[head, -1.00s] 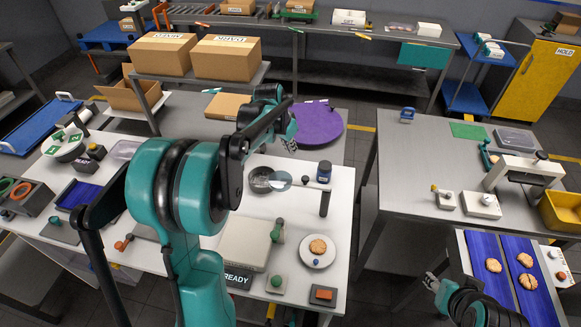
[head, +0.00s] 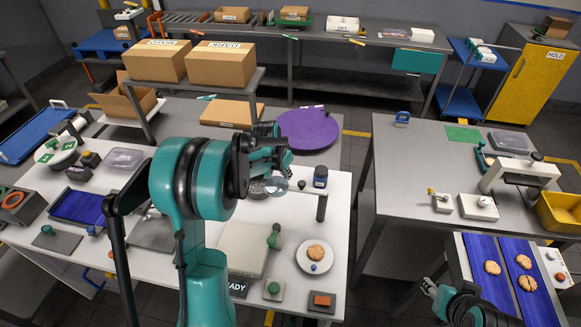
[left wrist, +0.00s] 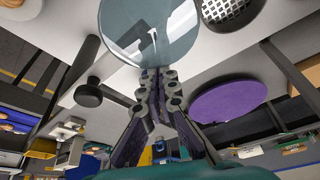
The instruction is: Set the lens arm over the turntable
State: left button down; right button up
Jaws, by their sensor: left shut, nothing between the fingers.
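The lens arm's clear round lens (head: 277,187) is beside my left gripper, over a dark round dish (head: 256,188). A dark post (head: 321,206) stands to its right. In the left wrist view the lens (left wrist: 150,30) fills the top middle, just beyond the fingertips; I cannot tell if they touch it. My left gripper (head: 284,169) is shut and empty; its fingers show in the left wrist view (left wrist: 158,76). A pale round plate (head: 303,262), apparently the turntable, bears a biscuit (head: 316,252) and a blue knob, with no lens over it. My right gripper (head: 430,288) is at lower right, its opening unclear.
A blue-lidded jar (head: 320,177) stands behind the post. A grey box (head: 242,248) and a green-knobbed block (head: 273,290) are left of the plate. A purple disc (head: 308,130) lies behind the table. My left arm hides part of the table.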

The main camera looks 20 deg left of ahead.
pick_arm(q)
jog(key=shift+s+f, duration=0.1)
jog(key=shift+s, duration=0.05)
pick_arm(e)
jog(key=shift+w, duration=0.15)
pick_arm(q)
jog(key=shift+s, duration=0.15)
pick_arm(e)
jog(key=shift+f, duration=0.1)
